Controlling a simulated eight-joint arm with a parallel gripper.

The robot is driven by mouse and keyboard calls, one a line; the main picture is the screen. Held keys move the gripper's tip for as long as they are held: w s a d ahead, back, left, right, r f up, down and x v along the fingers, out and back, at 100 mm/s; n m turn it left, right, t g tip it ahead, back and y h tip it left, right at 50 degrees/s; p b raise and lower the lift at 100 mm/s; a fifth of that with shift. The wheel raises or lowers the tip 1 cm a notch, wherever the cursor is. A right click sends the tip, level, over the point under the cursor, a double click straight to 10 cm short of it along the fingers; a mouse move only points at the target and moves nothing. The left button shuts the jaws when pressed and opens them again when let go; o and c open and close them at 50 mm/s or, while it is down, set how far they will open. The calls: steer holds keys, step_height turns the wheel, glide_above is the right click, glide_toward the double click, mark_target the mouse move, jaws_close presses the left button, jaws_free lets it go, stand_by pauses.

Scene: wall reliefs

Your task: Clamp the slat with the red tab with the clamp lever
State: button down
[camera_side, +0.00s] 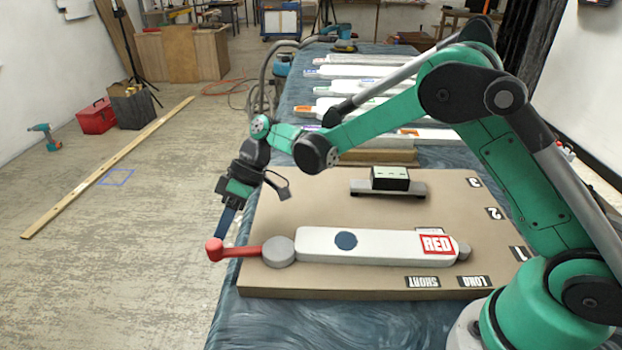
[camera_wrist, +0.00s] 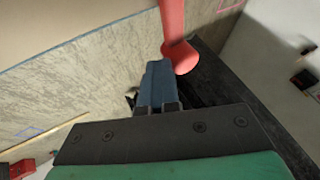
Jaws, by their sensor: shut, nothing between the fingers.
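The white slat (camera_side: 390,247) lies flat on the brown board, with a red tab (camera_side: 437,244) reading RED near its right end and a dark blue disc left of its middle. The clamp lever (camera_side: 243,251) is red with a round knob and points left from a grey disc (camera_side: 279,253) at the slat's left end. Its knob also shows in the wrist view (camera_wrist: 180,57). My gripper (camera_side: 220,239) is shut and empty, blue fingers (camera_wrist: 156,82) pointing down right beside the knob. I cannot tell whether they touch it.
A small black box (camera_side: 390,178) sits on a grey bar on the brown board (camera_side: 300,207). Several more slats with coloured tabs (camera_side: 362,72) lie farther back on the blue table (camera_side: 310,325). The lever knob overhangs the board's left edge, with open floor beyond.

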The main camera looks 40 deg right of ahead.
steer(key=w+d, duration=0.3)
steer(key=shift+d, duration=0.15)
steer(key=v, duration=0.9)
steer(key=shift+r, duration=0.35)
steer(key=shift+w+d, duration=0.1)
steer(key=shift+d, duration=0.05)
steer(key=s+d+m+t+h, duration=0.3)
steer(key=s+m, duration=0.1)
steer(key=s, duration=0.5)
steer(key=s+d+r+m+t+h, duration=0.1)
steer(key=s+d+m+t+h, duration=0.2)
steer(key=s, duration=0.6)
steer(key=shift+r+m+t+h, duration=0.3)
steer(key=shift+m+t+h, duration=0.4)
steer(key=shift+m, duration=0.5)
